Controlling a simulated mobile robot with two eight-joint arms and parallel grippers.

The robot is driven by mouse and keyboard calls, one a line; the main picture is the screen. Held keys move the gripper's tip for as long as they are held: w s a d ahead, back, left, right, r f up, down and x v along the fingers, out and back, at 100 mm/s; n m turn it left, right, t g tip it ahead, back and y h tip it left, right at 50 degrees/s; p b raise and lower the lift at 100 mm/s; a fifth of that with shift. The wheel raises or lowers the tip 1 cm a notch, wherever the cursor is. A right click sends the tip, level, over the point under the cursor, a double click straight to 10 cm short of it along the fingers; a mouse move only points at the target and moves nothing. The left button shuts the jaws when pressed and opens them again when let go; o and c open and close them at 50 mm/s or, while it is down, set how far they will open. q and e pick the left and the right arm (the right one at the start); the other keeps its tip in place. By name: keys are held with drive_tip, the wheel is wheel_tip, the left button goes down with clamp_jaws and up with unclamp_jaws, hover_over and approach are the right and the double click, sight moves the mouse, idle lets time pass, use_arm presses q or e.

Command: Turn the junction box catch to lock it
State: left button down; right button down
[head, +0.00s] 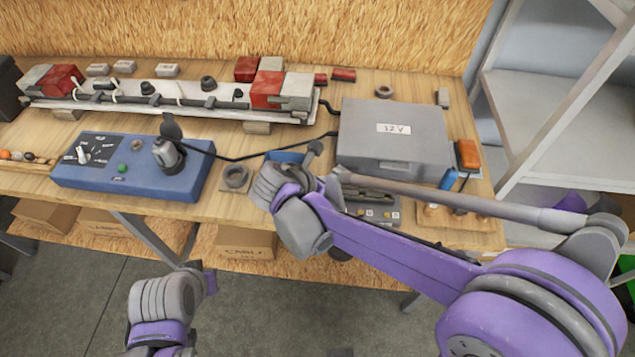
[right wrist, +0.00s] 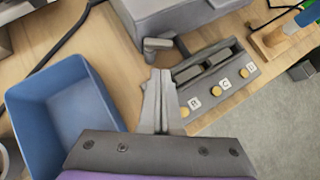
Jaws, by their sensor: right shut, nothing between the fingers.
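The junction box is a grey lidded case (head: 395,130) marked 12 V on the workbench, and its lid looks closed. Its near corner also shows at the top of the right wrist view (right wrist: 165,14). A small grey lever, which looks like the catch (right wrist: 157,45), sits at that corner. My right gripper (right wrist: 160,73) is shut and empty. Its tips are just short of the lever in the picture; I cannot tell whether they touch it. In the head view my right wrist hides most of that gripper. My left arm shows at the bottom, but its fingers do not.
A blue tray (right wrist: 62,105) stands left of my right gripper. A grey block with lettered buttons (right wrist: 215,78) lies to its right. A blue control panel (head: 130,170) with a black cable is farther left. A long light rail (head: 170,108) lies at the back.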

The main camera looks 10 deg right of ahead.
sight(344, 170)
drive_tip(key=shift+w+d+r, duration=0.25)
drive_tip(key=shift+w+d, duration=0.2)
drive_tip(key=shift+d, duration=0.15)
drive_tip(key=shift+w+d+f, duration=0.1)
drive_tip(key=shift+w+d, duration=0.4)
drive_tip(key=shift+w, duration=0.05)
drive_tip(key=shift+s, duration=0.1)
